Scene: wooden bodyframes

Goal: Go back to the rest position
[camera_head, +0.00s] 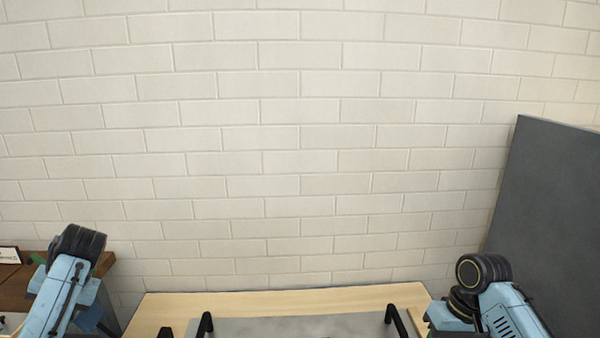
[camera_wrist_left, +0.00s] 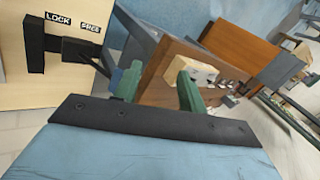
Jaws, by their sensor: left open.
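My left gripper (camera_wrist_left: 160,82) shows in the left wrist view as two green fingers set apart, with nothing visible held between them. A brown wooden board (camera_wrist_left: 165,65) lies beyond the fingers. A pale wooden block (camera_wrist_left: 196,69) appears at the right fingertip; I cannot tell whether they touch. In the head view, my blue left arm (camera_head: 62,295) is at the lower left and my blue right arm (camera_head: 508,310) at the lower right. Both grippers are outside the head view.
A pale wooden table (camera_head: 270,303) bears a grey plate (camera_head: 290,326) with black handles. Brown wood (camera_head: 20,285) lies at the left. A dark grey panel (camera_head: 550,215) stands at the right before a white brick wall (camera_head: 300,150). A light panel (camera_wrist_left: 75,50) carries a LOCK label and black handle.

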